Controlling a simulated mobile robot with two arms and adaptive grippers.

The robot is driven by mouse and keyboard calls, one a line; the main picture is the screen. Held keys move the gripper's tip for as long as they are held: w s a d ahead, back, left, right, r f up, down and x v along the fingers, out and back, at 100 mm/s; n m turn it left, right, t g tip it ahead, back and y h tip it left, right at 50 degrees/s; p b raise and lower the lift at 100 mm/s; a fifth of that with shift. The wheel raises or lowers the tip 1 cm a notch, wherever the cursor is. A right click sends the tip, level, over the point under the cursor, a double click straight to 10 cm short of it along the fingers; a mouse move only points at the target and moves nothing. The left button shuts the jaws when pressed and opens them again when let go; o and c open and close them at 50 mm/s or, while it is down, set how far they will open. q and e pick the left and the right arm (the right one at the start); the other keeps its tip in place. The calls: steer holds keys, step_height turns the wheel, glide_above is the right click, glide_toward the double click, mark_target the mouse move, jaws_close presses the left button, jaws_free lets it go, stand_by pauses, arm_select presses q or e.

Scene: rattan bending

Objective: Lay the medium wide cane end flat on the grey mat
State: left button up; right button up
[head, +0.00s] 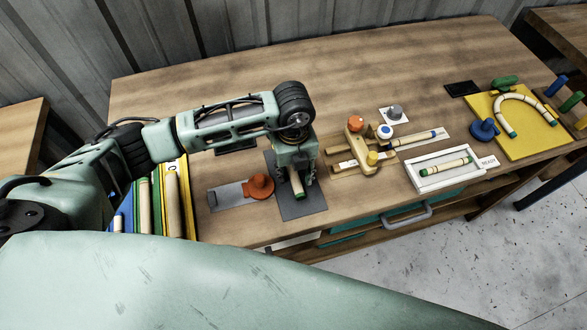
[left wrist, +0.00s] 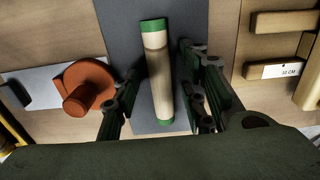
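The cane end (head: 299,191), a pale rod with green tips, lies along the grey mat (head: 309,208). The left wrist view shows the cane end (left wrist: 158,75) at nearly full length, slightly tilted across the mat (left wrist: 118,22). My left gripper (head: 296,179) is directly above it, pointing down. Its fingers are apart on either side of the cane, with gaps visible in the left wrist view (left wrist: 160,88). In the head view the gripper hides the cane's far part. My right gripper is not in view.
An orange knob (head: 261,185) on a grey plate stands close left of the mat. A wooden jig (head: 356,146) and a white tray (head: 420,182) holding a cane are to the right. A yellow board (head: 540,140) bears a bent cane. Canes stand in racks at left.

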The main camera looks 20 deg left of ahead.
mark_target(293, 173)
arm_select(q)
steer(key=shift+w+r+b, duration=0.1)
steer(key=shift+r+b, duration=0.25)
steer(key=shift+r, duration=0.15)
step_height(293, 173, up, 11)
steer(key=b, duration=0.3)
steer(key=shift+r, duration=0.15)
steer(key=shift+s, duration=0.2)
